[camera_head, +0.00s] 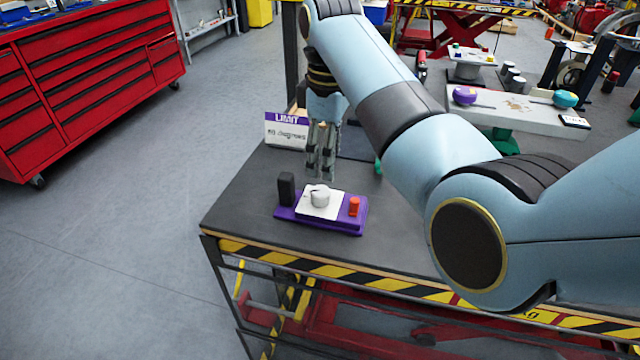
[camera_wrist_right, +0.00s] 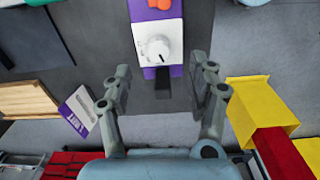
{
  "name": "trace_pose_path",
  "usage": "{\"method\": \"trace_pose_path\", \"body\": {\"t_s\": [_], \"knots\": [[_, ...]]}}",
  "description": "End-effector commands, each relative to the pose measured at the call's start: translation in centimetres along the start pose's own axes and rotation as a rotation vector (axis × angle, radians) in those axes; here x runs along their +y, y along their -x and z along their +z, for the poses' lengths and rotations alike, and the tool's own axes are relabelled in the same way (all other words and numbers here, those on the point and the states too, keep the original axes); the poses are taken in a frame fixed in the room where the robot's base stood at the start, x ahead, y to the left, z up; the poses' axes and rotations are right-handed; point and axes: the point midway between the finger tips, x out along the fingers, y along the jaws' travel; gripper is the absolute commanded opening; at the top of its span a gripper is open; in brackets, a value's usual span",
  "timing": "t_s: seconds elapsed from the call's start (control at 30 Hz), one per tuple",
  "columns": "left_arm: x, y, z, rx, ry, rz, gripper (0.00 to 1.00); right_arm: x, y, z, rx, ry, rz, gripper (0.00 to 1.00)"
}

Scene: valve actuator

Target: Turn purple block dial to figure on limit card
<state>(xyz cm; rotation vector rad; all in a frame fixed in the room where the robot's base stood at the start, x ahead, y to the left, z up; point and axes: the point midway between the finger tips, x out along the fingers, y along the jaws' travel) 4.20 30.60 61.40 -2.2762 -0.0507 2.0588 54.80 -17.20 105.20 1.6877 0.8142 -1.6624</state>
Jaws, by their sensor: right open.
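The purple block (camera_head: 345,227) lies on the dark table top, with a white plate (camera_head: 310,210) and a round pale dial (camera_head: 320,195) on it. In the right wrist view the dial (camera_wrist_right: 158,48) shows a small dark mark near its lower edge. An orange-red knob (camera_head: 354,206) and a black upright piece (camera_head: 286,188) stand at its ends. The limit card (camera_head: 287,131) stands behind, reading "LIMIT" and a figure in degrees too small to read surely. My right gripper (camera_head: 322,178) is open and empty, pointing down behind the dial, apart from it. My left gripper is not in view.
The table (camera_head: 245,195) has a yellow-black striped front edge and bare room left of the block. A red tool cabinet (camera_head: 85,75) stands at the left. A pale bench (camera_head: 520,112) with a purple item and a teal item stands at the right back.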

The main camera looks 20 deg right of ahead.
Motion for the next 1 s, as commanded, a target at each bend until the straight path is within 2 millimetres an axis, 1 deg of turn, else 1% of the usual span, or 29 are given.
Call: {"method": "trace_pose_path", "body": {"t_s": [0.03,0.07,0.17,0.27,0.5,0.6,0.7,0.83,1.0], "knots": [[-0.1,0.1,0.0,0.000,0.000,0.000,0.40,0.2,1.0,-0.8,-0.005,0.030,-0.006,0.59],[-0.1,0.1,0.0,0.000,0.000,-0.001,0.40,0.3,1.3,-1.1,-0.008,0.044,-0.010,0.59],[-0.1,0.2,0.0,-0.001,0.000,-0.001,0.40,0.4,1.3,-1.5,-0.013,0.068,-0.016,0.59],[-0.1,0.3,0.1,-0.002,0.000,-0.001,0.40,0.4,0.1,-1.5,-0.015,0.071,-0.017,0.59],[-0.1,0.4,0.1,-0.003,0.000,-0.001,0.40,0.3,-4.8,-1.4,-0.014,0.068,-0.016,0.59],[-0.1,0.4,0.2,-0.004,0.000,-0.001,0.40,0.2,-6.6,-1.4,-0.013,0.067,-0.016,0.59],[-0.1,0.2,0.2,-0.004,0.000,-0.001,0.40,0.3,-7.8,-1.4,-0.012,0.067,-0.014,0.59],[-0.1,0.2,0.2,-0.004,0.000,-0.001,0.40,0.3,-8.7,-1.4,-0.011,0.067,-0.013,0.59],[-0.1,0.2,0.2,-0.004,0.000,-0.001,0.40,0.3,-8.9,-1.4,-0.010,0.066,-0.013,0.59]]}}
